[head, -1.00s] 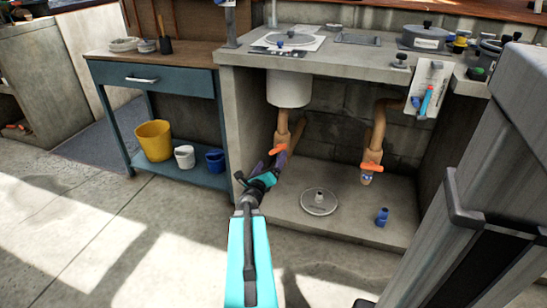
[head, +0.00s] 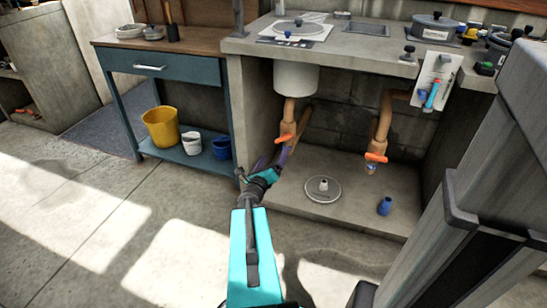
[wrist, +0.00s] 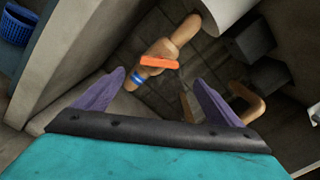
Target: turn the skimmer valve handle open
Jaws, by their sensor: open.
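Two pipes with orange valve handles are under the counter; nothing readable marks which is the skimmer's. The left orange handle (head: 283,139) sits on the tan pipe below a white cylinder (head: 296,78). In the wrist view this handle (wrist: 160,62) lies crosswise on its pipe, ahead of my fingers. The right orange handle (head: 376,157) is on the other pipe. My gripper (head: 272,158) is just below the left handle in the head view. In the wrist view its purple fingers (wrist: 158,78) are spread and empty, with the handle between them in the picture, apparently beyond the tips.
A concrete side wall (head: 254,110) stands close left of my gripper. A round lid (head: 322,194) and a blue bottle-like piece (head: 384,206) are on the slab below. A blue bench (head: 165,85) with a yellow bucket (head: 160,122) is at left. The floor in front is clear.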

